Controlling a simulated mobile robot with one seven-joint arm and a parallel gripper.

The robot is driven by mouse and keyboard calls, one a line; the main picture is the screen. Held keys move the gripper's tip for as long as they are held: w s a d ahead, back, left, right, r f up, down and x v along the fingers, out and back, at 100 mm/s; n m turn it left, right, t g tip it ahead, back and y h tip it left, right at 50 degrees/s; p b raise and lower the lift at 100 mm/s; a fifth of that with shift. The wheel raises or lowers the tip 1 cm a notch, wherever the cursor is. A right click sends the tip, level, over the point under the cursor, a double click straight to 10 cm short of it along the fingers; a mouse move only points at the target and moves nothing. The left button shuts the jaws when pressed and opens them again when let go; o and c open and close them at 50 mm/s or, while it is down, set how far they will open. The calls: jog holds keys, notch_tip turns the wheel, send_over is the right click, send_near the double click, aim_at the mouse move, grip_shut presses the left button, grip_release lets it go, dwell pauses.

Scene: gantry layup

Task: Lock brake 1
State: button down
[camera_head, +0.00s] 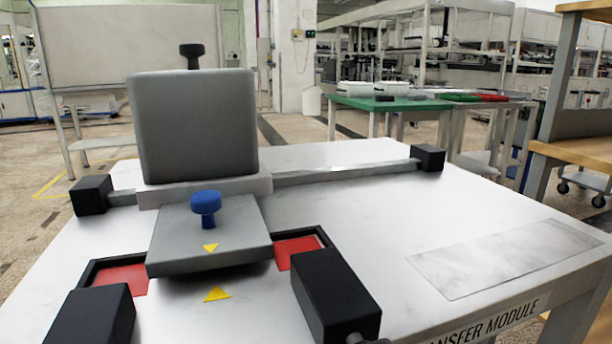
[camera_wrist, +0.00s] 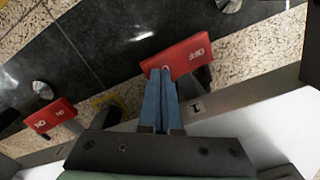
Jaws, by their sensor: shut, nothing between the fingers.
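My gripper (camera_wrist: 162,72) shows in the wrist view with its two blue fingers shut together and nothing between them. The fingertips overlap the near edge of a red brake pedal (camera_wrist: 190,57) with white lettering; I cannot tell whether they touch it. A plate marked "1" (camera_wrist: 195,107) is just beside this pedal. A second red pedal (camera_wrist: 50,115), also lettered, is at the left, apart from the gripper. The head view shows neither the pedals nor my gripper.
In the head view, a white table (camera_head: 350,215) marked "transfer module" carries a grey carriage with a blue knob (camera_head: 205,205), black blocks (camera_head: 335,290) and a rail. A green-topped table (camera_head: 385,103) stands behind. In the wrist view, speckled floor and a dark strip (camera_wrist: 120,45) lie below.

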jog(key=shift+f+b, duration=0.3)
jog(key=shift+f, duration=0.2)
notch_tip(320, 180, up, 7)
jog(key=p, duration=0.8)
jog(key=shift+r, duration=0.15)
dwell(0.3)
